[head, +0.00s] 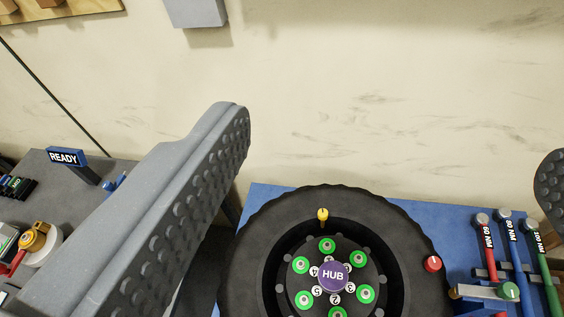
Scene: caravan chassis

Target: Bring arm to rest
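My gripper (395,150) is open, with its two grey studded fingers wide apart. The left finger fills much of the left side of the view, and only the tip of the right one shows at the right edge. Nothing is held between them. Below and between the fingers is a black wheel (258,236) with a purple hub cap (333,277) marked HUB. Green-ringed nuts (327,245) sit around the hub, and a yellow valve (322,215) stands on the rim. The bottom of the wheel is cut off by the frame.
Torque wrenches with red, blue and green handles (514,250) stand in a rack on the blue surface (410,210) at right. A grey bench (110,172) at left carries a READY sign (66,157). A red button (433,263) is beside the wheel.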

